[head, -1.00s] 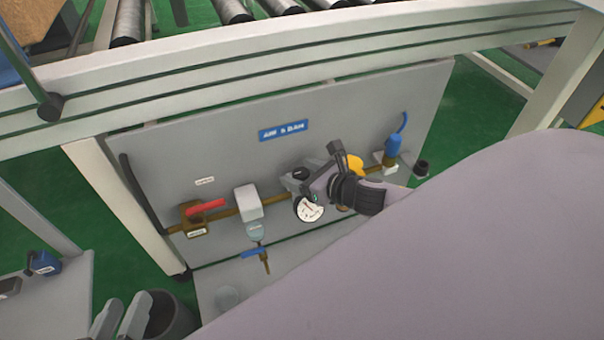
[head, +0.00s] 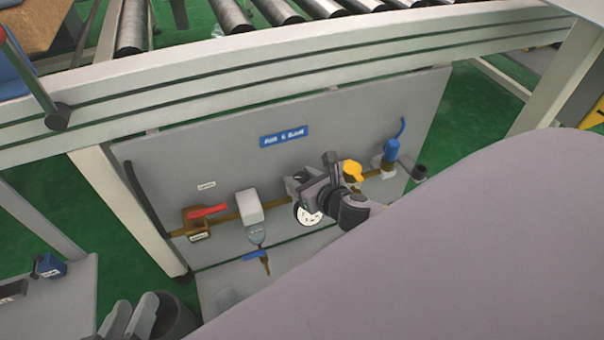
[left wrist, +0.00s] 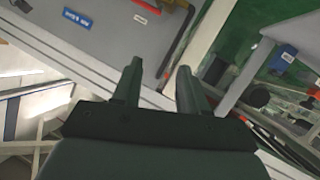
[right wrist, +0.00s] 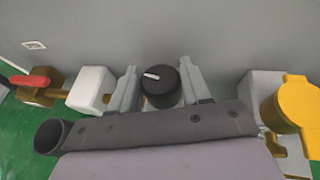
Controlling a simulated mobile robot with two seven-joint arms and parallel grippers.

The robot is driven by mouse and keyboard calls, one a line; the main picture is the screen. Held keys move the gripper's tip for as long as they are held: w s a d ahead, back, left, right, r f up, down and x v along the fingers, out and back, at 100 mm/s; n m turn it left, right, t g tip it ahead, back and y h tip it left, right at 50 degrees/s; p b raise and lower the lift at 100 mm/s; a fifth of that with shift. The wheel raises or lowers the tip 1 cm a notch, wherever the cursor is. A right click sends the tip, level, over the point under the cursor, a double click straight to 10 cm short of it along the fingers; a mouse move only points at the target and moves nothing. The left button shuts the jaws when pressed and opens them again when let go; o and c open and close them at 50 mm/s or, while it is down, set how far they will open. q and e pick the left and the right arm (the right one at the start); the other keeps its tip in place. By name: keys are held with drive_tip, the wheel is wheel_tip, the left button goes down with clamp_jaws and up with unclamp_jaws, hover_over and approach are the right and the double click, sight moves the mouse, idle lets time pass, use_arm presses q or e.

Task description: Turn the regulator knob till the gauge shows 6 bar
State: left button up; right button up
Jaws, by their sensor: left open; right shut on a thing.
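The regulator knob (right wrist: 161,86) is black with a white mark on top. It sits between the fingers of my right gripper (right wrist: 160,88) in the right wrist view, and the gripper is shut on it. In the head view my right gripper (head: 312,186) covers most of the regulator. The round white gauge (head: 306,216) shows just below and left of it, partly hidden, and its reading is too small to tell. My left gripper (head: 130,318) is open and empty at the lower left of the head view; its spread fingers also show in the left wrist view (left wrist: 158,90).
A grey panel carries a brass pipe with a red-handled valve (head: 207,212), a white filter block (head: 249,207), a yellow part (head: 353,170) and a blue fitting (head: 391,150). A blue label (head: 284,136) sits above. A roller conveyor frame (head: 250,75) crosses over the panel.

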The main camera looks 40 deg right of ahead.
sight(300, 178)
drive_tip(key=m+g+h+p, duration=0.1)
drive_tip(key=m+h+p, duration=0.1)
drive_tip(key=h, duration=0.1)
drive_tip(key=m+h+p, duration=0.1)
drive_tip(key=m+h, duration=0.2)
drive_tip(key=shift+a+r+m+g+p, duration=0.2)
drive_tip(key=shift+m+g+p, duration=0.1)
drive_tip(key=shift+g+p, duration=0.1)
use_arm(q)
drive_tip(key=shift+s+a+r+m+y+p, duration=0.2)
drive_tip(key=shift+a+y, duration=0.25)
drive_tip(key=shift+a, duration=0.3)
drive_tip(key=shift+s+a+r+m+y+p, duration=0.15)
drive_tip(key=shift+s+a+r+y+p, duration=0.15)
drive_tip(key=shift+a+y, duration=0.35)
drive_tip(key=shift+s+a+r+m+y+p, duration=0.1)
drive_tip(key=shift+s+a+r+m+y, duration=0.15)
drive_tip(key=shift+a, duration=0.6)
use_arm(e)
drive_tip(key=shift+w+d+f+m+g+h, duration=0.1)
drive_tip(key=shift+m+g+h, duration=0.9)
drive_tip(key=shift+m+h, duration=0.65)
use_arm(q)
drive_tip(key=shift+a, duration=0.1)
use_arm(e)
drive_tip(key=shift+h, duration=0.25)
